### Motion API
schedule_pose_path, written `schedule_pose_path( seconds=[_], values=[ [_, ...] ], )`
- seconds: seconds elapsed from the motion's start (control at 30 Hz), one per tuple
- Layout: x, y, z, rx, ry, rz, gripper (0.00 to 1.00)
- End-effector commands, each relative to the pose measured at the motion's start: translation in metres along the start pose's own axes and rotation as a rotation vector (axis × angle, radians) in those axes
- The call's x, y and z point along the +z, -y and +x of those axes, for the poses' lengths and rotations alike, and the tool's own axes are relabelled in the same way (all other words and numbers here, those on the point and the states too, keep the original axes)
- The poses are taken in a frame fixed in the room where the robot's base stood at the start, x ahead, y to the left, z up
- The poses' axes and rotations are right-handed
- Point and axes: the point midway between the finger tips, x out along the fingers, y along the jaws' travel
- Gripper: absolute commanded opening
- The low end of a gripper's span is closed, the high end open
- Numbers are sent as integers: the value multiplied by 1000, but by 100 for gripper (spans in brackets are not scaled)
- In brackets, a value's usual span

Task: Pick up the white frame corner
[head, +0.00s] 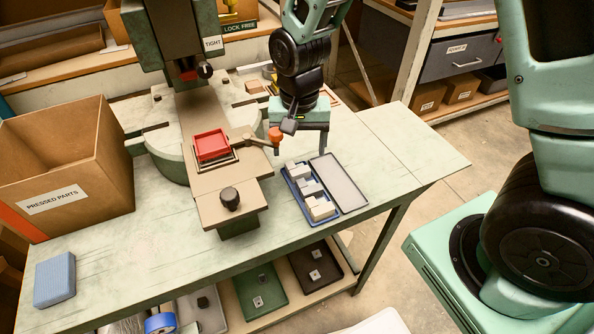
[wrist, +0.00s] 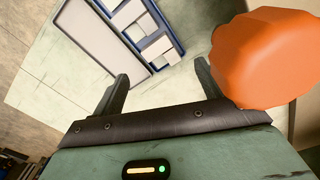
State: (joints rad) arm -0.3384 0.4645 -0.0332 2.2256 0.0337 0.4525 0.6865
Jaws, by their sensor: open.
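Several white blocky pieces, among them the white frame corner (head: 320,208), lie in a blue tray (head: 290,191) on the bench; I cannot tell which single piece is meant. In the wrist view, white pieces (wrist: 155,50) and part of the blue tray (wrist: 136,57) show beyond the fingers. My gripper (head: 300,148) is behind the tray in the head view, above the bench. In the wrist view, its two fingers (wrist: 162,88) stand apart with nothing between them.
An orange knob (head: 275,135) on the press lever is close to my gripper and large in the wrist view (wrist: 262,58). A red holder (head: 212,145) sits on the press slide. A grey pad (head: 338,182) adjoins the tray. A cardboard box (head: 62,165) stands left.

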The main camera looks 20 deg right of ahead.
Motion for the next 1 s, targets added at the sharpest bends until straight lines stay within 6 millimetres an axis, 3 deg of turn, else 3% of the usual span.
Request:
schedule_pose_path(
  seconds=[0.43,0.73,0.93,1.0],
  values=[
    [2,2,50,2,2,0,77],
    [2,3,54,-1,-1,0,77],
    [2,3,54,0,-1,0,21],
    [2,3,54,0,-1,0,20]
  ],
)
